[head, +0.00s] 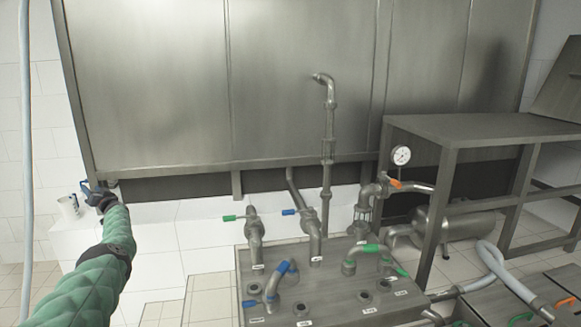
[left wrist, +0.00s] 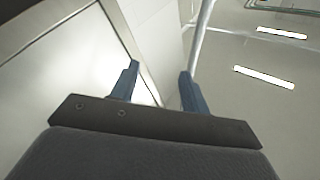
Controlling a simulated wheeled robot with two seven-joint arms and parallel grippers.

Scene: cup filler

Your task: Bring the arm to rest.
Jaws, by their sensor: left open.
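My left arm, in a green padded sleeve, reaches in from the left in the head view. My left gripper (head: 92,188) is at its end, in front of the lower left corner of the big metal cabinet. In the left wrist view the two blue fingers of the left gripper (left wrist: 159,84) stand apart with nothing between them. My right gripper is not in view.
The metal cabinet (head: 290,80) fills the back. A metal block (head: 330,295) with several pipes and coloured valve handles stands at centre. A metal table frame (head: 470,130) is at right. A pale hose (head: 26,120) hangs at far left. Ceiling lights (left wrist: 264,76) show in the wrist view.

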